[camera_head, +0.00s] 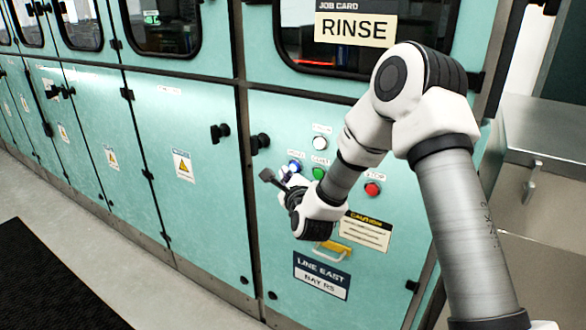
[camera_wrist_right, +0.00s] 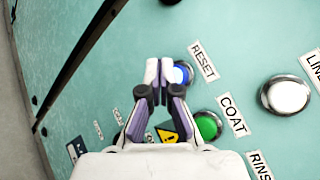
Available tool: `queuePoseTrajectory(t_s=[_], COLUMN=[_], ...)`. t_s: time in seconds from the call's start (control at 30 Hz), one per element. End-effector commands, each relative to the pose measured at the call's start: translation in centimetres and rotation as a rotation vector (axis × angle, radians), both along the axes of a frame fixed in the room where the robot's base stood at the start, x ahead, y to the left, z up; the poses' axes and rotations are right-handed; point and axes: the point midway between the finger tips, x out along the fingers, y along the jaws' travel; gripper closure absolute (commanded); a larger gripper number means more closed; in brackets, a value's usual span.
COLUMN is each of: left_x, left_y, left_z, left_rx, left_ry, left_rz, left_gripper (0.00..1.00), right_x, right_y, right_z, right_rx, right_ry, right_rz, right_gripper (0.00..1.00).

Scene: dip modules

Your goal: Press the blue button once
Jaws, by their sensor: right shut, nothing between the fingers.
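The blue button (camera_head: 294,167) is on the teal machine panel, at the left of the button group. In the right wrist view the blue button (camera_wrist_right: 183,73) is beside the RESET label and partly covered by my fingertips. My right gripper (camera_wrist_right: 158,71) is shut and empty, with its pale fingertips at the left edge of the blue button. I cannot tell whether they touch it. In the head view the right gripper (camera_head: 286,176) is just below and left of the button, partly hidden by its own wrist. My left gripper is out of view.
A green button (camera_head: 319,173) by the COAT label, a white button (camera_head: 320,143) and a red button (camera_head: 372,189) are close by. Dark knobs (camera_head: 260,141) stick out to the left.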

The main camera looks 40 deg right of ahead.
Motion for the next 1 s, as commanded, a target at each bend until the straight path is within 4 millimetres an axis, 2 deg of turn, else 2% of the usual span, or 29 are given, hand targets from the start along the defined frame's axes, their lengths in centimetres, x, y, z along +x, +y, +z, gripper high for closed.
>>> queuePoseTrajectory(t_s=[0.67,1.0], left_x=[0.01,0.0], left_y=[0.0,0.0], left_z=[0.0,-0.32], left_rx=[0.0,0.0], left_ry=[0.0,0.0], left_rz=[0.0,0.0], left_gripper=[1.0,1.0], right_x=[0.0,0.32], right_y=[0.01,-0.8], right_z=[0.01,0.04], right_rx=[0.0,0.0], right_ry=[0.0,-0.001], right_rz=[0.0,-0.001], right_gripper=[1.0,1.0])
